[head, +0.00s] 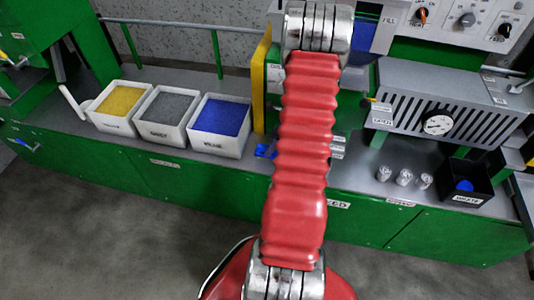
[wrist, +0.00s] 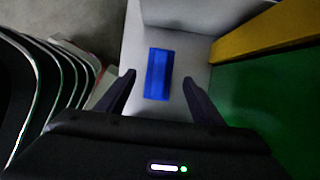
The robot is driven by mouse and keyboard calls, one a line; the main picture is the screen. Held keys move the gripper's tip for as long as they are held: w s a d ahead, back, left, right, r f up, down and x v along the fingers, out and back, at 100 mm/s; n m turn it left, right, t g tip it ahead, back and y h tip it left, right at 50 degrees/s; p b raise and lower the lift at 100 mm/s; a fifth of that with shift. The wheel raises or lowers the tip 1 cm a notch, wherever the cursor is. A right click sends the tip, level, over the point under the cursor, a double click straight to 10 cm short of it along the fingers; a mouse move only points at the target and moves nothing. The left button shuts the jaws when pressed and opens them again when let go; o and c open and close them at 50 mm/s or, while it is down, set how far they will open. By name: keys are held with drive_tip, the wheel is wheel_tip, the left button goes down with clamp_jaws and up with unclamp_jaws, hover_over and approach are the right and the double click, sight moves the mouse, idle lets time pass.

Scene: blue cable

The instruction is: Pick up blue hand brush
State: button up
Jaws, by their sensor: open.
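A blue oblong block, which looks like the blue hand brush (wrist: 158,74), lies on a light grey surface in the wrist view. My gripper (wrist: 159,79) is open, with one dark finger to the left of the block and one to the right. There are gaps on both sides, and the fingers do not appear to touch it. The height of the fingers above it cannot be told. In the head view my red arm hides the gripper. A small blue piece (head: 265,151) shows beside the arm on the bench and may be the same brush.
In the wrist view a yellow edge (wrist: 265,36) and a green panel (wrist: 265,95) stand close on the right. In the head view white bins of yellow (head: 119,101), grey (head: 166,105) and blue (head: 221,116) material stand left of the arm. A vented grey machine (head: 437,120) stands right.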

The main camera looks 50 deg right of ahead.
drive_tip(key=shift+x, duration=2.6)
drive_tip(key=shift+c, duration=0.5)
drive_tip(key=c, duration=1.1)
